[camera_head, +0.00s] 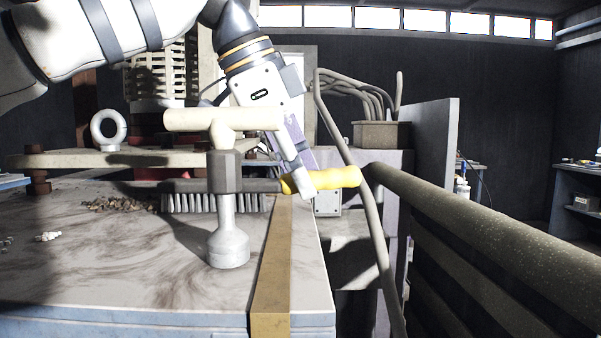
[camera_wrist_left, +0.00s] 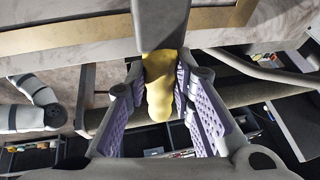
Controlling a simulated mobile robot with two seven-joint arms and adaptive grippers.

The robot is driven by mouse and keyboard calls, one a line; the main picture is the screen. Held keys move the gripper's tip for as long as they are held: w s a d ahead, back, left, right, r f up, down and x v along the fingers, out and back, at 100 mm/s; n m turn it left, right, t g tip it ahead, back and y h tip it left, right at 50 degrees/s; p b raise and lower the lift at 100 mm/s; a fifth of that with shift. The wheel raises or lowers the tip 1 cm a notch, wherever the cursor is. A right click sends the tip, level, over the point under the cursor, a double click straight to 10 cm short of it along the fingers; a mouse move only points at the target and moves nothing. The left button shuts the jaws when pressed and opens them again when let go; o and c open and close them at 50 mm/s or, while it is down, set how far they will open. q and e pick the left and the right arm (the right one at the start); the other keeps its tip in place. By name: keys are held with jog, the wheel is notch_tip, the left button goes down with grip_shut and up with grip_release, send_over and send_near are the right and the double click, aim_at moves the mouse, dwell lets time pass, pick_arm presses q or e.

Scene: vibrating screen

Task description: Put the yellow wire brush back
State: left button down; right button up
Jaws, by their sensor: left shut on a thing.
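The wire brush has a yellow handle (camera_head: 340,178) and a dark back with grey bristles (camera_head: 215,202). It lies level, with its bristles pointing down close to the surface of the screen deck (camera_head: 120,270); I cannot tell whether they touch it. The handle reaches past the deck's right edge. My left gripper (camera_head: 302,178) comes down from above and is shut on the handle. In the left wrist view the yellow handle (camera_wrist_left: 160,85) sits between the purple finger pads. A grey T-shaped post with a pale top bar (camera_head: 225,120) hides part of the brush. My right gripper is not in view.
A brown heap of grit (camera_head: 120,204) and small white bits (camera_head: 47,236) lie on the deck. A yellowish strip (camera_head: 270,290) runs along its right side. A thick rail (camera_head: 490,240) and a hanging cable (camera_head: 375,240) stand to the right.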

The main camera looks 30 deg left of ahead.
pick_arm(q)
jog(key=c, duration=1.4)
grip_release()
jog(key=p+v, duration=0.1)
jog(key=v, duration=1.1)
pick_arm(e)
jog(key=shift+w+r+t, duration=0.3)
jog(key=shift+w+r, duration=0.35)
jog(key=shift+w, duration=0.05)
pick_arm(q)
jog(key=shift+a, duration=0.1)
